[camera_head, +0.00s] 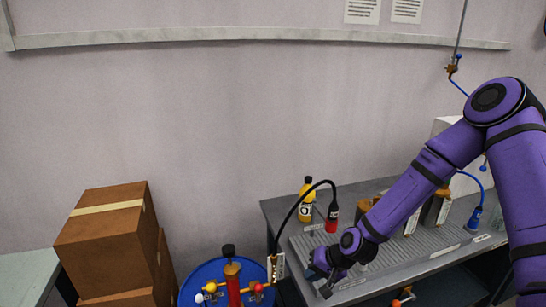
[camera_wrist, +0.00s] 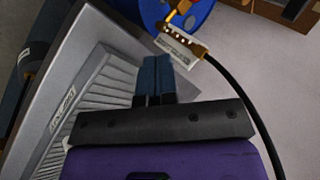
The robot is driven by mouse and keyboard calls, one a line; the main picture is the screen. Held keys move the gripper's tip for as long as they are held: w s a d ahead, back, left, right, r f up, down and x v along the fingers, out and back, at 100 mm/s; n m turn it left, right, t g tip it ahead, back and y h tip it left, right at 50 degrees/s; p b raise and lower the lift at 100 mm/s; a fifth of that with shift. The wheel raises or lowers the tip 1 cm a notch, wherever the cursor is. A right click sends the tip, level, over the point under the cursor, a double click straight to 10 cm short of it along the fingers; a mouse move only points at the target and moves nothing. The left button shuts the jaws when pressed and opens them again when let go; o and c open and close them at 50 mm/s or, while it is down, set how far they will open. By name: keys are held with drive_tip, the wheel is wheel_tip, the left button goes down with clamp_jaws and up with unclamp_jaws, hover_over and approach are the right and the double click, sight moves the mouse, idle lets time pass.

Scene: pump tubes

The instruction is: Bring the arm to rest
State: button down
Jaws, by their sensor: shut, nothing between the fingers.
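My purple arm (camera_head: 400,205) reaches in from the right of the head view and bends down toward the left end of a grey bench. My gripper (camera_head: 325,289) is over the front left part of the bench, low near the ribbed tray. In the wrist view my gripper (camera_wrist: 154,75) shows two dark blue fingers side by side, shut with nothing between them. The grey tray and its white label (camera_wrist: 62,110) lie to the left of the fingers there.
A black hose (camera_head: 298,203) arches from a brass fitting (camera_head: 275,267) above the blue drum (camera_head: 200,283) to a red nozzle (camera_head: 332,217) on the bench. A yellow bottle (camera_head: 305,205) stands behind. Cardboard boxes (camera_head: 110,240) are stacked at left. Brown containers partly hide behind my arm.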

drive_tip(key=s+d+r+n+h, duration=0.15)
drive_tip(key=d+r, duration=0.25)
drive_tip(key=r, duration=0.5)
drive_tip(key=s+d+r+t+h, duration=0.1)
drive_tip(key=s+d+r+h, duration=0.15)
drive_tip(key=d+r, duration=0.45)
drive_tip(key=s+d+r+n+h, duration=0.1)
drive_tip(key=s+d+r+h, duration=0.1)
drive_tip(key=r, duration=0.9)
drive_tip(key=s+d+r+t, duration=0.1)
drive_tip(key=s+d+r, duration=0.1)
drive_tip(key=s+r, duration=0.6)
drive_tip(key=s+d+r, duration=0.3)
drive_tip(key=s+r, duration=0.4)
drive_tip(key=s, duration=0.4)
drive_tip(key=shift+s+d+r+t+h, duration=0.2)
drive_tip(key=shift+s+r+t+h, duration=0.05)
drive_tip(key=shift+r+t+h, duration=0.15)
